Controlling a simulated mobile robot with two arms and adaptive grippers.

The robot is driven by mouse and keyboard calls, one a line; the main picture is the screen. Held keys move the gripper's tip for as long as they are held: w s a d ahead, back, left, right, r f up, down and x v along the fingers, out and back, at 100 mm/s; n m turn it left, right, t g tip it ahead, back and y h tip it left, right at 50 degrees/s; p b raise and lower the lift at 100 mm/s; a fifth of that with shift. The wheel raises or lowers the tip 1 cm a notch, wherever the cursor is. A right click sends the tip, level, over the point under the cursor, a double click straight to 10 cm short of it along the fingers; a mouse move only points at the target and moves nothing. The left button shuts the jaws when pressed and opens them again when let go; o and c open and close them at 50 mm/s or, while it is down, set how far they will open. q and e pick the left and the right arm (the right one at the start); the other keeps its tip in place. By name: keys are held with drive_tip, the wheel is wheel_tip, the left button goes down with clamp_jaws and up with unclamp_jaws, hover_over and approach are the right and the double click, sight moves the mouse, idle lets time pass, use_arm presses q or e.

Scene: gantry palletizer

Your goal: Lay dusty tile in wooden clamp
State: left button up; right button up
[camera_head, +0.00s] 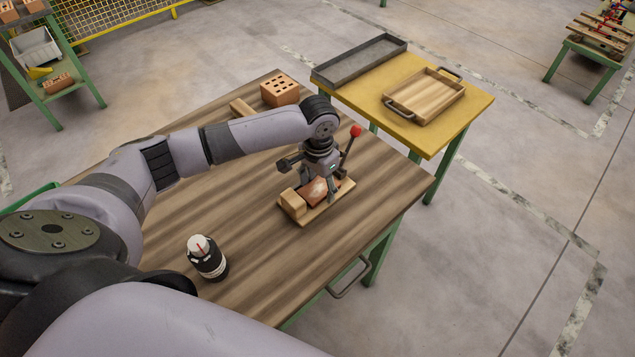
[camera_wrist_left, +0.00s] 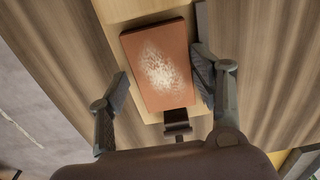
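The dusty tile (camera_head: 315,191) is a flat reddish-brown slab with a pale dust patch on its upper face. It lies on the base of the wooden clamp (camera_head: 293,205), beside its wooden block; a red-knobbed lever (camera_head: 356,131) rises behind. My left gripper (camera_head: 320,187) points down over the tile. In the left wrist view, the tile (camera_wrist_left: 160,65) lies between the fingers of my left gripper (camera_wrist_left: 162,80). The right finger is close to or touching its edge, while a narrow gap shows at the left finger. My right gripper is not in view.
A perforated brick (camera_head: 280,90) sits at the back of the wooden table (camera_head: 255,265). A black-and-white bottle-like object (camera_head: 206,257) stands at the front left. A yellow table (camera_head: 470,108) behind holds a grey tray (camera_head: 345,70) and a wooden tray (camera_head: 430,92).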

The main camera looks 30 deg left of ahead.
sight(319, 188)
use_arm(q)
drive_tip(key=shift+o, duration=1.2)
drive_tip(key=shift+s+f, duration=0.2)
drive_tip(key=shift+f, duration=0.6)
drive_tip(key=shift+o, duration=0.5)
drive_tip(key=shift+w+a, duration=0.1)
drive_tip(key=shift+a, duration=0.05)
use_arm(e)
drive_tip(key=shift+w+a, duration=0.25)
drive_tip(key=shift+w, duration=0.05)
use_arm(q)
drive_tip(key=shift+r, duration=0.1)
drive_tip(key=shift+r, duration=0.1)
drive_tip(key=shift+w+a+r, duration=0.1)
drive_tip(key=shift+r, duration=0.05)
wheel_tip(319, 188, up, 13)
drive_tip(key=b, duration=0.2)
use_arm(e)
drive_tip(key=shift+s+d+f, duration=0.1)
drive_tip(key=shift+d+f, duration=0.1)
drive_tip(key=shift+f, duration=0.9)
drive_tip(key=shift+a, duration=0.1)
